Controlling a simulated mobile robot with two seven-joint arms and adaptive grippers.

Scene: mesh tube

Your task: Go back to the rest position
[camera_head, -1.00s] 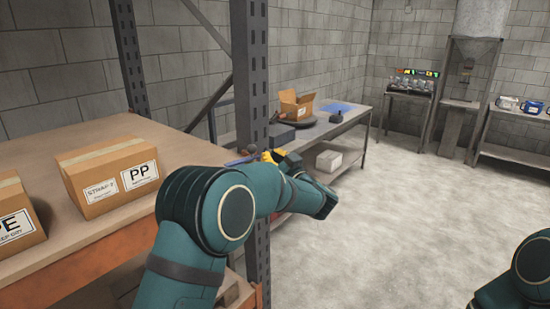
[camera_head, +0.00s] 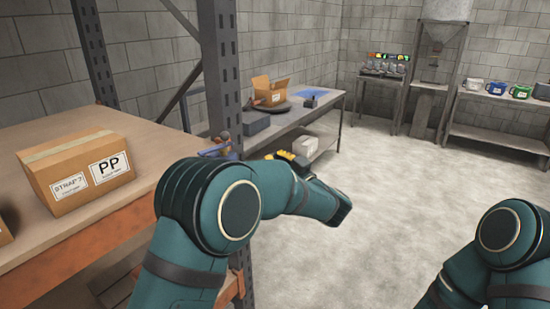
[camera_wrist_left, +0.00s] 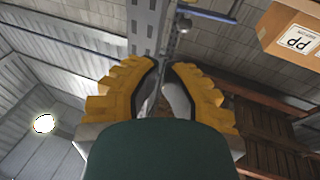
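My left arm reaches forward from the bottom of the head view. My right arm (camera_head: 495,255) is bent at the lower right of the head view. Its gripper is out of the frame.
A rack shelf (camera_head: 150,160) with a PP carton (camera_head: 75,172) is close on the left, with its upright post (camera_head: 220,80) near my left arm. A workbench (camera_head: 320,112) with an open carton (camera_head: 270,92) stands behind. Floor (camera_head: 400,190) is clear ahead and right.

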